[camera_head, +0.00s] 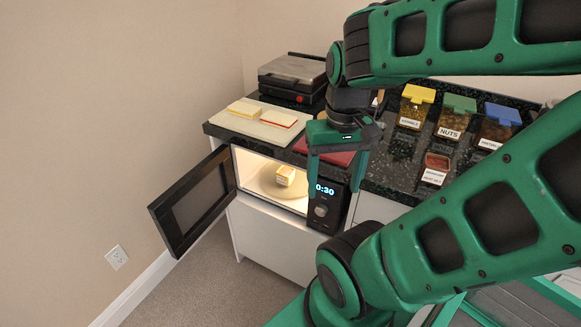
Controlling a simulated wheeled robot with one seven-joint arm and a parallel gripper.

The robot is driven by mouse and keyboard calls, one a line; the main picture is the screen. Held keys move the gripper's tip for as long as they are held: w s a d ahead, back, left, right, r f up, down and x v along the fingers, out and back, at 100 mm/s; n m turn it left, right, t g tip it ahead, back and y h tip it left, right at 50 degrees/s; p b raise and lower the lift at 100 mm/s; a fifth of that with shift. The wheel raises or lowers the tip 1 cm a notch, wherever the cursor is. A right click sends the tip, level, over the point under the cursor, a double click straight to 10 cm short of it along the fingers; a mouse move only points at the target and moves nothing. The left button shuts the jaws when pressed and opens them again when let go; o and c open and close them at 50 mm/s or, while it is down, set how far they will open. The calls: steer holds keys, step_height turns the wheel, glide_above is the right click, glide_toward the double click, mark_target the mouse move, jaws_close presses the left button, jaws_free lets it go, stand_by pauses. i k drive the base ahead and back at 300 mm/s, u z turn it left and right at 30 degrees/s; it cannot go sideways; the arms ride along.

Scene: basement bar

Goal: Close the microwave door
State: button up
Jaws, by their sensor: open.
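The microwave (236,182) is built in below the dark counter, its lit interior open to view. Its black door (193,203) stands wide open, swung out to the left. A yellowish block-like item (285,176) sits on the turntable inside. The control panel (322,212) on the right side reads 0:30. My green gripper (336,180) points down in front of the panel, to the right of the cavity and apart from the door. Its jaws are open with nothing visible between them.
On the counter (395,170) are a pale board (245,125) with sandwich-like items, a grill press (292,75), a red board (325,151) and several lidded jars, one labelled NUTS (452,125). A wall with an outlet (117,257) lies left of the door. Carpeted floor below the door is clear.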

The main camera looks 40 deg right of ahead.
mark_target(183, 212)
steer(key=k, duration=1.2)
steer(key=u, duration=0.65)
steer(key=i, duration=1.6)
steer(key=z, duration=0.6)
